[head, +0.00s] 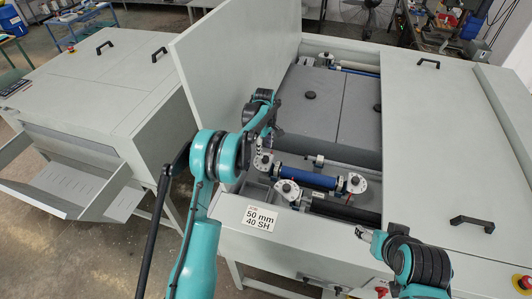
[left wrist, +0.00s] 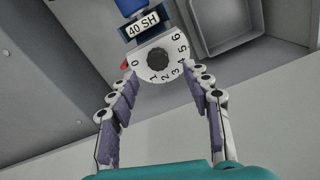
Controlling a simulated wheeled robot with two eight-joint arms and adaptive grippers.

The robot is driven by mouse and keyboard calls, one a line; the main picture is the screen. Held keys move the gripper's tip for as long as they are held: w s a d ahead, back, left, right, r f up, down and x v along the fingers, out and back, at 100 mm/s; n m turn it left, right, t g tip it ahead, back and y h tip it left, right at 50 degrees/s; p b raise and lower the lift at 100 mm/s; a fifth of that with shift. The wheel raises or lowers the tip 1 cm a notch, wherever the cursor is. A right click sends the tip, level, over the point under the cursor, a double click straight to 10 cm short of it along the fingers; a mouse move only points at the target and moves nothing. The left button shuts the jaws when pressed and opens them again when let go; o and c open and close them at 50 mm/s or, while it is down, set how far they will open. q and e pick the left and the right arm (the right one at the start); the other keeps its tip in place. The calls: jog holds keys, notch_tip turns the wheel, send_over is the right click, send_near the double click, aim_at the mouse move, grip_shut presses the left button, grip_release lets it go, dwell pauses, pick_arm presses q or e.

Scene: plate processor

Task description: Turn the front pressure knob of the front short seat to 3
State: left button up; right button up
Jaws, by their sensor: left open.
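In the left wrist view, a round black knob (left wrist: 158,60) sits at the middle of a white dial plate (left wrist: 176,77) numbered 0 to 6. A red pointer (left wrist: 125,67) shows beside the 0. A "40 SH" label (left wrist: 143,27) is on the part above the dial. My left gripper (left wrist: 156,76) is open, its fingers spread to either side just short of the knob, not visibly gripping it. In the head view my left gripper (head: 261,142) is over the dial (head: 264,161) at the blue roller's left end. My right gripper (head: 371,238) is low at right; its jaws are unclear.
A job sign (head: 260,217) reads "50 mm 40 SH". More dials stand at the black roller's left end (head: 287,191) and the blue roller's right end (head: 357,184). A raised grey lid (head: 230,80) stands close to my left arm. A second machine (head: 100,90) is at left.

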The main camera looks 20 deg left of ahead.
aim_at(265, 158)
pick_arm(q)
jog(key=f, duration=0.5)
jog(key=shift+w+f, duration=0.35)
jog(key=shift+f, duration=0.05)
jog(key=shift+s+f, duration=0.2)
jog(key=shift+f, duration=0.05)
grip_shut()
